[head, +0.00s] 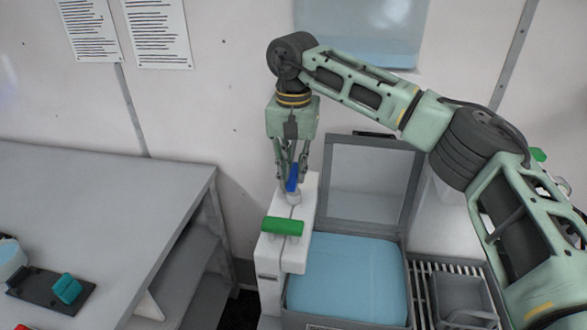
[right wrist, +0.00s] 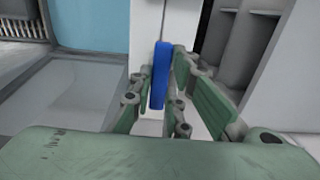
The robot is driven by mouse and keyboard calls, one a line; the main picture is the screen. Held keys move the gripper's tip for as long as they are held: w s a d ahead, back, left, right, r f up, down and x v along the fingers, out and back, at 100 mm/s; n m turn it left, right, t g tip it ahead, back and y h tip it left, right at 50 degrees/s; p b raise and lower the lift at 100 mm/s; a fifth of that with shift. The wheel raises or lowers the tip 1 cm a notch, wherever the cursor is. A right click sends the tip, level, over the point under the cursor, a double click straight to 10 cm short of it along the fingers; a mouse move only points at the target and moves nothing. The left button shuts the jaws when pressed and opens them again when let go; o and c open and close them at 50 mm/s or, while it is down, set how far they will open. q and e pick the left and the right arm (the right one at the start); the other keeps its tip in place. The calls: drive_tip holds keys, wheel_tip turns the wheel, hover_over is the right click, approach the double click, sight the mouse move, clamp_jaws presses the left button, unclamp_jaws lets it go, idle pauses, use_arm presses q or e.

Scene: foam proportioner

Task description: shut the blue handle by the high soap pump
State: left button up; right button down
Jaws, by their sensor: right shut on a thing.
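The blue handle (head: 292,178) stands upright on top of the white pump unit (head: 302,205), behind a green handle (head: 283,226). My right gripper (head: 291,180) reaches down from above and is shut on the blue handle. In the right wrist view the blue handle (right wrist: 160,76) shows between the two fingers (right wrist: 167,85) of my right gripper, running up and down the picture. The foot of the handle is partly hidden by the fingers. My left gripper is not in view.
A sink filled with blue liquid (head: 345,275) lies right of the pump unit, with its raised lid (head: 368,180) behind. A drain rack (head: 422,280) is at the right. A grey table (head: 90,205) stands at the left, with a teal-handled thing (head: 67,288).

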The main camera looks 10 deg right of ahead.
drive_tip(key=shift+m, duration=0.3)
drive_tip(key=m, duration=0.3)
drive_tip(key=shift+w+a+m+b, duration=0.1)
drive_tip(key=shift+m+b, duration=0.2)
drive_tip(key=m, duration=0.4)
drive_tip(key=m+b, duration=0.1)
drive_tip(key=m, duration=0.4)
drive_tip(key=shift+w, duration=0.15)
drive_tip(key=shift+w+r+m, duration=0.1)
drive_tip(key=shift+m, duration=2.2)
drive_tip(key=shift+b, duration=0.3)
drive_tip(key=c, duration=1.7)
unclamp_jaws()
